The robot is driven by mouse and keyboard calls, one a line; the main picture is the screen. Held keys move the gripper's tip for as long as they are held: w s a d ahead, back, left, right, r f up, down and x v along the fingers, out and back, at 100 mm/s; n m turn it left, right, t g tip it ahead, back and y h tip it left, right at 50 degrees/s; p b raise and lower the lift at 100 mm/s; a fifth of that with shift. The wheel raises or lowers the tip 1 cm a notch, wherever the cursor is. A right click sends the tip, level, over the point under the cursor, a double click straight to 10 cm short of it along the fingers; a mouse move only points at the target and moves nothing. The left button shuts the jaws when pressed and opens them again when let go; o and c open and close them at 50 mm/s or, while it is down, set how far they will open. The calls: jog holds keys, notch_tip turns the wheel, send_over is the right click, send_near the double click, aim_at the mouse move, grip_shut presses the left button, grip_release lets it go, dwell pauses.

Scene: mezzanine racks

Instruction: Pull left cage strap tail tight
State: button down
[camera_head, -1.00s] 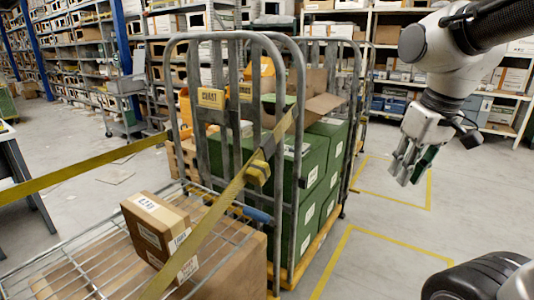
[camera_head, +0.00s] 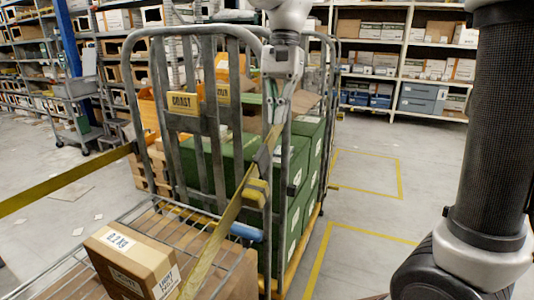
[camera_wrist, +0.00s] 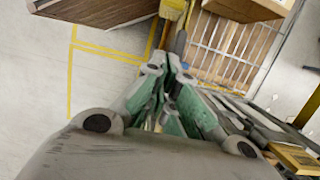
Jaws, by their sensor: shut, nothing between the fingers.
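The cage (camera_head: 265,60) marked COAST stands mid-view in the head view, with green crates inside. A yellow strap (camera_head: 226,222) rises diagonally across its right front post. A yellow buckle block (camera_head: 257,192) sits on the strap, and a yellow block also shows at the top of the wrist view (camera_wrist: 173,9). My gripper (camera_head: 273,122) points down at the cage's upper right front, at the strap's upper end. Its green-padded fingers are shut and empty, and they also show in the wrist view (camera_wrist: 171,62). Whether they touch the strap cannot be told.
Another strap length (camera_head: 65,185) runs off to the left. Green crates (camera_head: 225,163) fill the cage. Yellow-marked floor (camera_head: 365,175) to the right is clear. Shelving lines the back.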

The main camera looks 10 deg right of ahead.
aim_at(254, 190)
jog(key=s+a+f, duration=0.3)
jog(key=s+f, duration=0.2)
jog(key=f, duration=0.6)
jog(key=shift+a, duration=0.1)
jog(key=s+a+f, duration=0.1)
jog(key=s+a, duration=0.1)
jog(key=s, duration=0.1)
jog(key=s+a+f, duration=0.1)
jog(key=s, duration=0.1)
jog(key=shift+s+a+f, duration=0.25)
jog(key=shift+a+f, duration=0.05)
jog(key=shift+a, duration=0.05)
jog(key=shift+s+a+f, duration=0.1)
jog(key=shift+s+f, duration=0.1)
jog(key=shift+s, duration=0.05)
